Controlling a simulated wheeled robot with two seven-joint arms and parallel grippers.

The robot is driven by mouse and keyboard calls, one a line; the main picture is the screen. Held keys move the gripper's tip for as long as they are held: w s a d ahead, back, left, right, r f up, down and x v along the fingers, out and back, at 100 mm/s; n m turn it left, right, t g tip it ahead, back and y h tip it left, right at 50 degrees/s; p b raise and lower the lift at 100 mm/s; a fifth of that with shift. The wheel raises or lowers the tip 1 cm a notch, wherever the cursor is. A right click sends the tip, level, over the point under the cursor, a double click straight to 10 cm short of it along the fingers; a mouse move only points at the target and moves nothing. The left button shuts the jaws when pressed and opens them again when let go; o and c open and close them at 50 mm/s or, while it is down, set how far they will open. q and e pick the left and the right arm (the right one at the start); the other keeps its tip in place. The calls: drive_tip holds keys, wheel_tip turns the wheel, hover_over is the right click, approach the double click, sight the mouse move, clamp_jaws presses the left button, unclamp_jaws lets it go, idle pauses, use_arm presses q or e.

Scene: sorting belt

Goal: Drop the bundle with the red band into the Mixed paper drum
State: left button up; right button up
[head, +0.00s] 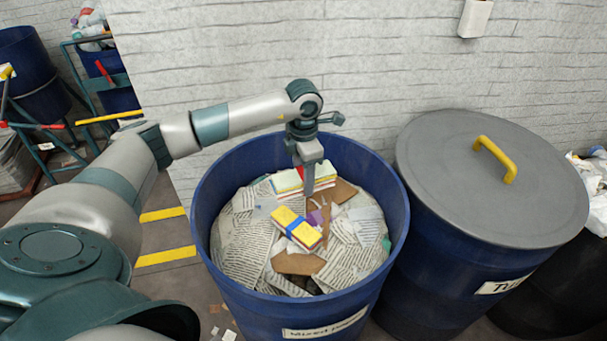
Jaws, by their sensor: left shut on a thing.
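The Mixed paper drum (333,326) is a blue open drum in the middle of the head view, with a white label on its front. My left gripper (308,182) points down inside the drum's opening. It is shut on the bundle with the red band (286,184), a pale, layered stack of paper. The gripper finger hides part of this bundle. The bundle is over the paper in the drum; I cannot tell whether it touches it. My right gripper is not in view.
A yellow bundle with a blue band (297,229) lies on the loose paper in the drum. To the right stands a blue drum with a grey lid (440,175) and a yellow handle. A pale brick wall (370,60) rises behind. Yellow floor stripes (165,256) lie left.

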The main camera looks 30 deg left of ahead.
use_arm(q)
drive_tip(key=shift+f+b, duration=0.7)
drive_tip(key=shift+f, duration=1.05)
drive_tip(key=o, duration=1.3)
drive_tip(key=shift+r, duration=0.55)
wheel_tip(320, 180, up, 16)
drive_tip(key=b, duration=0.4)
drive_tip(key=shift+r+b, duration=0.15)
drive_tip(key=shift+b, duration=0.25)
